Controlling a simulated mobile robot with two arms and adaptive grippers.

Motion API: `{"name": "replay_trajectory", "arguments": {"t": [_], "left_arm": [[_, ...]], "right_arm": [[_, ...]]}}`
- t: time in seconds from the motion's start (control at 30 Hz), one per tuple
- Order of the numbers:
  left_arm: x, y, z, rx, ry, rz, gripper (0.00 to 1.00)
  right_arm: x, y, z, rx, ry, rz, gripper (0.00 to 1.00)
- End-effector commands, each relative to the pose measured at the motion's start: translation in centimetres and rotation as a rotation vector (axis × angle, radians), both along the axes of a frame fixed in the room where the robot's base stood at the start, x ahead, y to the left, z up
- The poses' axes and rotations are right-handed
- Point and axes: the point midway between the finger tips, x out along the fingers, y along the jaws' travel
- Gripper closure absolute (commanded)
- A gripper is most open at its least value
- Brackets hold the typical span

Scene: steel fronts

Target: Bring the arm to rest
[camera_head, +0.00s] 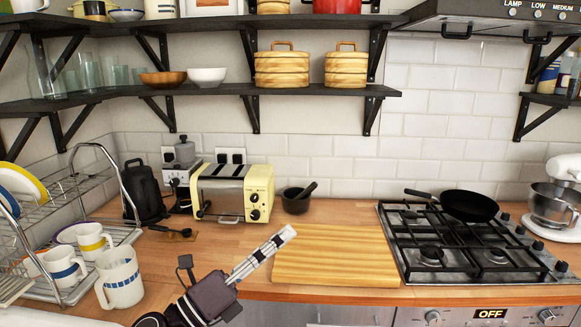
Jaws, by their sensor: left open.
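My left gripper (286,237) reaches in from the bottom left over the front of the wooden counter (350,212). Its pale fingers point up and to the right, and their tips overlap the left edge of the wooden cutting board (345,256) in the picture. The gripper is open and I see nothing between its fingers. Whether it touches the board or hovers above it, I cannot tell. My right gripper is out of view.
A toaster (219,190) and mortar (297,200) stand behind the gripper. Left are a dish rack (60,205), a jug (119,279) and mugs. Right are the gas hob (440,250), a pan (467,205) and a mixer (556,205). Shelves (210,91) hang above.

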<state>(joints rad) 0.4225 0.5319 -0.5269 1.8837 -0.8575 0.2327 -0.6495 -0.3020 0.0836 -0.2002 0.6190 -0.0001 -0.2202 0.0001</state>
Motion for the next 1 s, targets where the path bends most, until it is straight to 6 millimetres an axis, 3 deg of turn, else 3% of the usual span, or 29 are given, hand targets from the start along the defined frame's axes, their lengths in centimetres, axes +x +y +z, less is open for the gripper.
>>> {"name": "replay_trajectory", "arguments": {"t": [0.13, 0.23, 0.37, 0.47, 0.57, 0.7, 0.8, 1.0], "left_arm": [[1.2, 4.4, -2.0, -0.333, 0.285, 0.148, 0.52], [1.6, 7.9, -5.1, -0.542, 0.484, 0.256, 0.52], [0.7, 12.3, -10.9, -0.794, 0.748, 0.407, 0.52], [-1.5, 15.0, -16.3, -0.974, 0.953, 0.534, 0.52], [-5.0, 17.1, -22.1, -1.142, 1.158, 0.673, 0.52], [-12.1, 18.7, -29.4, -1.344, 1.432, 0.886, 0.52], [-17.1, 18.9, -32.9, -1.444, 1.585, 1.023, 0.52], [-25.8, 18.5, -36.8, -1.565, 1.805, 1.251, 0.52]], "right_arm": [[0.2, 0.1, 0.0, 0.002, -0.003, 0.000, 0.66], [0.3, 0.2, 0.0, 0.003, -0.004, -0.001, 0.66], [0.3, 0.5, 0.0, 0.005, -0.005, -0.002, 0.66], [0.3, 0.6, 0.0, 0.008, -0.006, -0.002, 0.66], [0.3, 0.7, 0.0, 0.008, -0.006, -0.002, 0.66], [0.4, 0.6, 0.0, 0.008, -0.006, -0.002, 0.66], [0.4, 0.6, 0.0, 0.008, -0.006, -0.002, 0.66], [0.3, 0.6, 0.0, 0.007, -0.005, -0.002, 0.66]]}}
